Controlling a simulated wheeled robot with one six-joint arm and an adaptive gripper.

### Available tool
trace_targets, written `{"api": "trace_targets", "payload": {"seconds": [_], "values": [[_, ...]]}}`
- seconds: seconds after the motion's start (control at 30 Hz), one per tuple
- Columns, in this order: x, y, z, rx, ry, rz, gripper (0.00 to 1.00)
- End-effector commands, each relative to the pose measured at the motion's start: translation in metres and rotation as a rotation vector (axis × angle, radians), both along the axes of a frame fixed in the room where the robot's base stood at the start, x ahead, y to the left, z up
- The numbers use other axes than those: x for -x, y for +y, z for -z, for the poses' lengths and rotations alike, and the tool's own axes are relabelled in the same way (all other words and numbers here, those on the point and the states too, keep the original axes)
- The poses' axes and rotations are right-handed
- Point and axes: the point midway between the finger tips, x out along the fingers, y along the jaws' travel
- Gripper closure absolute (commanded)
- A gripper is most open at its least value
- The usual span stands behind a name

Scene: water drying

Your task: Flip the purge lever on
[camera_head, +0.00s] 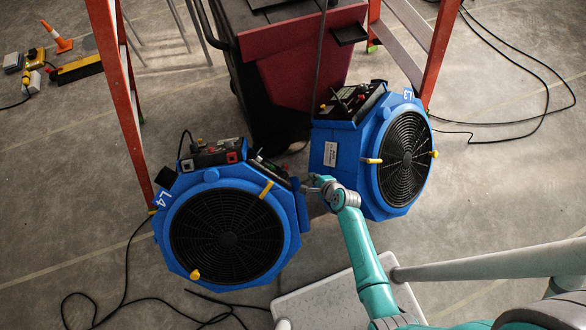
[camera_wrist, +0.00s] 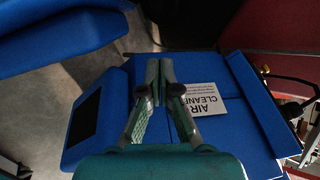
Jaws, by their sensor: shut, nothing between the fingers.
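Two blue air cleaners stand on the floor in the head view, L4 (camera_head: 290,235) at left and L3 (camera_head: 368,160) at right. Each has a dark control panel on top, the L4 panel (camera_head: 212,155) and the L3 panel (camera_head: 350,101). Small knobs and switches show there, but I cannot tell which one is the purge lever. My gripper (camera_head: 316,182) is between the two units, below the L3 unit's white label. In the wrist view my gripper (camera_wrist: 159,66) is shut and empty, in front of the blue casing and its "AIR CLEANER" label (camera_wrist: 203,98).
A red and black cart (camera_head: 310,60) stands behind the units. Orange ladder legs (camera_head: 122,95) rise at left and right. Black cables (camera_head: 125,270) lie on the concrete floor. A traffic cone (camera_head: 60,41) is at far left.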

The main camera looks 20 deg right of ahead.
Motion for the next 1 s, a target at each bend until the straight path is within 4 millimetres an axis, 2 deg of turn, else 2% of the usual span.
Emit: {"api": "trace_targets", "payload": {"seconds": [0.27, 0.97, 1.0], "values": [[-0.01, 0.002, 0.008, 0.0, 0.0, -0.001, 1.0], [-0.074, 0.012, 0.07, 0.001, 0.0, -0.001, 1.0], [-0.074, 0.02, 0.069, 0.003, 0.001, -0.006, 1.0]]}}
